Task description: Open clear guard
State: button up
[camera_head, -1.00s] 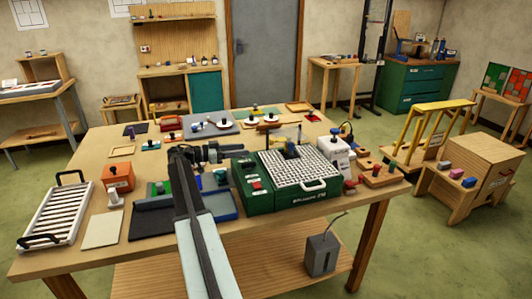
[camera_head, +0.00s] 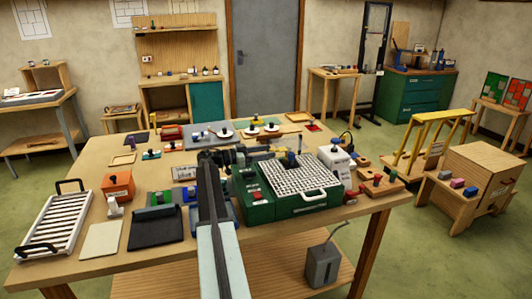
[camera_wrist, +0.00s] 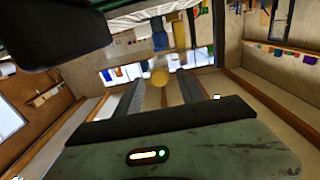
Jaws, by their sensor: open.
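The clear guard (camera_head: 286,143) is a see-through panel standing over the back of the green grinder (camera_head: 275,211), above its white grid top. A dark blue piece shows behind or under it. My gripper (camera_head: 246,156) is at the grinder's back left, left of the guard. In the wrist view my gripper's two grey fingers (camera_wrist: 161,92) are apart with nothing held between them. Where the gripper stands in depth relative to the guard is unclear. My arm hides part of the grinder's left side.
A white bottle-like box (camera_head: 335,160) stands close at the grinder's right. Trays with small dark-knobbed pieces (camera_head: 252,130) lie behind. A dark tray (camera_head: 155,229), an orange box (camera_head: 118,186) and a white rack (camera_head: 55,222) are on the table's left.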

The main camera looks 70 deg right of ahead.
grip_shut()
dwell(1.2)
